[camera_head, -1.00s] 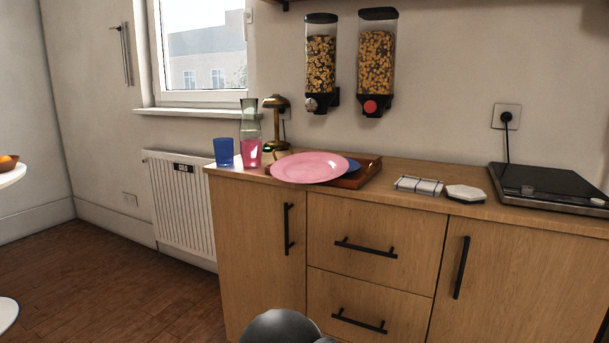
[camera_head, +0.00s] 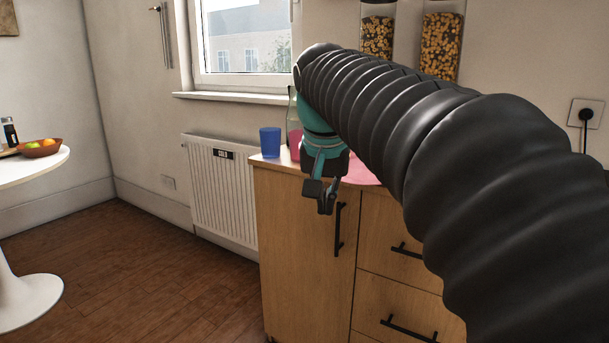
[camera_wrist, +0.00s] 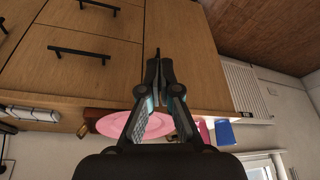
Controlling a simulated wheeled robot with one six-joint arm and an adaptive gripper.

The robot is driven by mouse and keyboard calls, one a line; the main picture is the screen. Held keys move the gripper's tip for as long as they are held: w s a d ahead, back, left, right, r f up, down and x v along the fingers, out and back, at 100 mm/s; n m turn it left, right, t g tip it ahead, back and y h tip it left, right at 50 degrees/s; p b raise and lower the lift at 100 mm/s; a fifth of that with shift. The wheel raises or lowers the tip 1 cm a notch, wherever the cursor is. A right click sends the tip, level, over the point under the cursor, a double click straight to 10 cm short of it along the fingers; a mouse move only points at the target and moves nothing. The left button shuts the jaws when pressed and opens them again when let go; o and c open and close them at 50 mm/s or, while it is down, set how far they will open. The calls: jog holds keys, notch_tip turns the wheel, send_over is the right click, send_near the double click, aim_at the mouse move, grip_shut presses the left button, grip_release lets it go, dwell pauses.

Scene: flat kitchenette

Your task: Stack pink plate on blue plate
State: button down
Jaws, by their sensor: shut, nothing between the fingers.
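The pink plate (camera_head: 358,173) lies on the wooden counter, mostly hidden behind my arm in the head view. The wrist view, which is upside down, shows more of the pink plate (camera_wrist: 110,124). I cannot make out the blue plate now; a second earlier a blue edge showed beside the pink plate's right side, over the brown tray. My gripper (camera_head: 326,203) hangs in front of the cabinet, near the counter's front edge. In the wrist view my gripper (camera_wrist: 158,62) is shut and empty, apart from the plate.
A blue cup (camera_head: 270,142) and a pink cup (camera_head: 296,146) stand at the counter's left end, close to my gripper. Cabinet handles (camera_head: 338,228) stick out in front. The floor (camera_head: 170,260) to the left is clear. A white table (camera_head: 40,165) stands far left.

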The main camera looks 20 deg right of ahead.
jog(key=w+d+r+m+g+p, duration=0.1)
jog(key=w+d+r+m, duration=0.35)
jog(key=w+r, duration=0.3)
jog(key=w+d+f+b, duration=0.1)
jog(key=w+d+f, duration=0.3)
jog(key=f, duration=0.5)
jog(key=shift+w+d+f+h+b, duration=0.3)
jog(key=shift+d+f+h, duration=0.1)
jog(key=shift+d, duration=0.6)
